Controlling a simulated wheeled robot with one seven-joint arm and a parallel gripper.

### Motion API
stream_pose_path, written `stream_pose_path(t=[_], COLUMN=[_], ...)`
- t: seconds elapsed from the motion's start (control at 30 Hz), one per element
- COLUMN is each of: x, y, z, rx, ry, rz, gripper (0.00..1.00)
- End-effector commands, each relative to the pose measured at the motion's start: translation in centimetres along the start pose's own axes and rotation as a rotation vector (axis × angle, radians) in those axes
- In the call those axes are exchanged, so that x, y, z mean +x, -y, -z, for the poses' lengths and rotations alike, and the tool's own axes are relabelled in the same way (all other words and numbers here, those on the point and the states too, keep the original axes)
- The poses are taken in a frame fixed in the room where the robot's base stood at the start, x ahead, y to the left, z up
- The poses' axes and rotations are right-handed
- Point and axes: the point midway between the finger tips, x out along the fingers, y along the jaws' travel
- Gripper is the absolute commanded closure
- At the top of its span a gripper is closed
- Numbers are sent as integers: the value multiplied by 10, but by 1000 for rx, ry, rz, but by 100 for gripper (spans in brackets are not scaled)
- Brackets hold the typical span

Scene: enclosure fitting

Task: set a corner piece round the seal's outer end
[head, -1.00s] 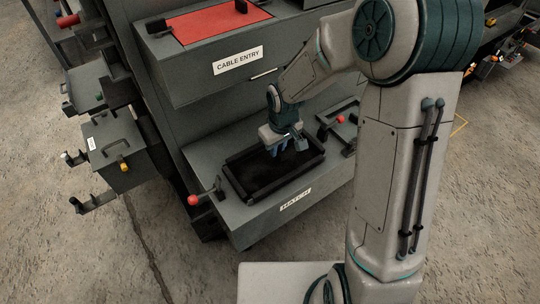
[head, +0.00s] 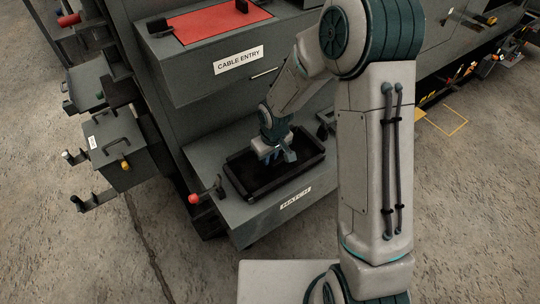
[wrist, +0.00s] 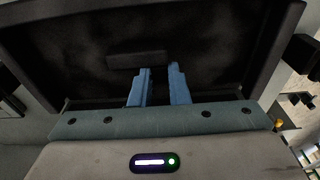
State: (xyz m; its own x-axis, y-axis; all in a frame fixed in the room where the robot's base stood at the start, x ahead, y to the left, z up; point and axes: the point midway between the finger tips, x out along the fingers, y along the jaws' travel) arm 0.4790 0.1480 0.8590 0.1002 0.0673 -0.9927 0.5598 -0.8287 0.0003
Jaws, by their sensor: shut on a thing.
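The hatch's black raised rim (head: 234,184), which looks like the seal, surrounds a dark recess on the grey lower ledge. The rim also fills the wrist view (wrist: 285,40). My gripper (head: 271,158) points down over the recess, inside the rim's outline. In the wrist view my gripper's two blue fingers (wrist: 158,70) are a little apart. A small dark bar-like piece (wrist: 125,60) shows at their tips, and I take it for the corner piece they are shut on. Its shape is hard to make out against the dark recess. I cannot tell which part of the rim is the seal's outer end.
A red-knobbed clamp (head: 194,199) stands at the ledge's left end. The cable entry box (head: 200,75) with its red top overhangs behind. A grey box with a handle (head: 115,150) hangs at the left. The concrete floor (head: 90,255) in front is clear.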

Motion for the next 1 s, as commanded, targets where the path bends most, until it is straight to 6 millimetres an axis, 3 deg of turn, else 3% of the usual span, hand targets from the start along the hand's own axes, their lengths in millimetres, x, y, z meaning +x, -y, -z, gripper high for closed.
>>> stream_pose_path(t=[0.4,0.43,0.5,0.8,1.0], x=[10,10,10,8,-7], y=[0,0,0,0,0], z=[-1,-1,-1,-1,1], rx=[0,0,0,0,0], ry=[0,0,0,0,0], rz=[0,0,0,0,0], gripper=[100,76,63,63,63])
